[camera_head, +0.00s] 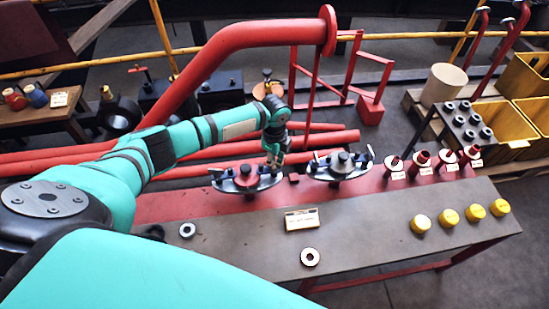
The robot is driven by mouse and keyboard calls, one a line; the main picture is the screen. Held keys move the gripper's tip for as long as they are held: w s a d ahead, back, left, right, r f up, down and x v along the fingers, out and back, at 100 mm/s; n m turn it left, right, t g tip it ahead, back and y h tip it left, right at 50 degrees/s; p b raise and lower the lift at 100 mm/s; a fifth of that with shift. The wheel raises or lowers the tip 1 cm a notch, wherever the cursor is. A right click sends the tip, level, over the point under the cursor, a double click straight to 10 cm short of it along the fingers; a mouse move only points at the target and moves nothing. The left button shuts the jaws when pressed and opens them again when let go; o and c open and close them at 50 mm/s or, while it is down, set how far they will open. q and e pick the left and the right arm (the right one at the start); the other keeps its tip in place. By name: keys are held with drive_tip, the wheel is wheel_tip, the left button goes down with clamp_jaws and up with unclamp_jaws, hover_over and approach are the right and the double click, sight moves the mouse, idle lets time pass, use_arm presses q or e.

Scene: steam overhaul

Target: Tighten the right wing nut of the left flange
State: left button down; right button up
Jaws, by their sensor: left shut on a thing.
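The left flange (246,181) is a dark oval part with a central knob, sitting on the red strip at the back of the workbench. Its left wing nut (216,172) shows at the flange's left end. My left arm reaches in from the left, and my left gripper (274,163) points down over the flange's right end. It is shut on the right wing nut there, which the fingers mostly hide. How far the nut is turned cannot be seen. My right gripper is not in view.
A second flange (340,172) stands close on the right. Red valve parts (421,160) and several yellow caps (447,218) are further right. A small sign (302,219) and loose rings (310,257) lie in front. A thick red pipe (250,36) rises behind my arm.

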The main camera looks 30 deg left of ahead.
use_arm(q)
drive_tip(key=m, duration=0.4)
drive_tip(key=shift+m, duration=0.3)
drive_tip(key=m, duration=0.5)
drive_tip(key=shift+m, duration=0.3)
drive_tip(key=c, duration=1.4)
unclamp_jaws()
drive_tip(key=shift+c, duration=0.2)
wheel_tip(320, 180, up, 12)
